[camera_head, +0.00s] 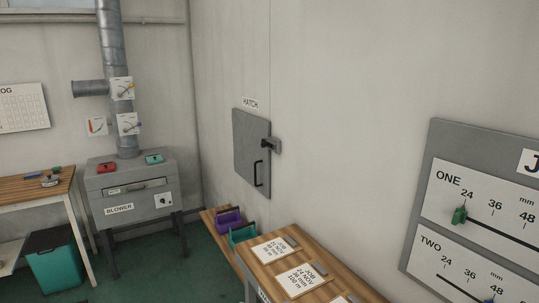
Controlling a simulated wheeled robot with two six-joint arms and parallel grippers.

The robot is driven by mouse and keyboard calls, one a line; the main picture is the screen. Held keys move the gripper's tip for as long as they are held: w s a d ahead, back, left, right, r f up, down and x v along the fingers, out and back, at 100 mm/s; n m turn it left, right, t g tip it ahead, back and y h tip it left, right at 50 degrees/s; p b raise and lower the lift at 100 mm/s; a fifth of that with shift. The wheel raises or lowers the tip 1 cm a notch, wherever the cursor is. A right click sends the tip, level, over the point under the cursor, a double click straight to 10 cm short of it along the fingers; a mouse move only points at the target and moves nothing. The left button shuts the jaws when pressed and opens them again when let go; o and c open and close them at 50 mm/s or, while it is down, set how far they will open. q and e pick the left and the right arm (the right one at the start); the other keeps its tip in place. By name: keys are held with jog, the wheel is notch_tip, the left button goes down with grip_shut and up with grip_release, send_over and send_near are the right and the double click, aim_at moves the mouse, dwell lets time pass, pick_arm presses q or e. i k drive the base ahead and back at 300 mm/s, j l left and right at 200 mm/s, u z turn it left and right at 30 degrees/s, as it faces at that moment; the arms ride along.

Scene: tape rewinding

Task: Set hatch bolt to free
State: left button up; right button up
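The hatch (250,150) is a closed grey square door on the right-hand wall, under a sign reading HATCH. A dark handle (258,174) is on its lower right part. The hatch bolt (270,145) is a dark grey block at the door's right edge, reaching over onto the wall. I cannot tell its setting from here. Neither of my grippers shows in the head view.
A wooden-topped bench (268,258) with job cards stands below and right of the hatch. A low shelf (222,222) holds purple and teal bins. The blower (130,187) stands left in the corner. A gauge board (480,215) hangs at right. Green floor lies between.

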aim_at(264, 144)
jog(key=i+j+z, duration=0.1)
jog(key=j, duration=0.25)
jog(key=i+j+z, duration=0.15)
jog(key=i+j, duration=0.15)
jog(key=i+j+z, duration=0.1)
jog(key=j, duration=0.35)
jog(key=i+j+z, duration=0.1)
jog(key=j, duration=0.3)
jog(key=i+j+z, duration=0.1)
jog(key=i+j, duration=0.15)
jog(key=j, duration=0.15)
jog(key=i+j+z, duration=0.15)
jog(key=j, duration=0.25)
jog(key=j+z, duration=0.1)
jog(key=j, duration=0.35)
jog(key=i, duration=0.05)
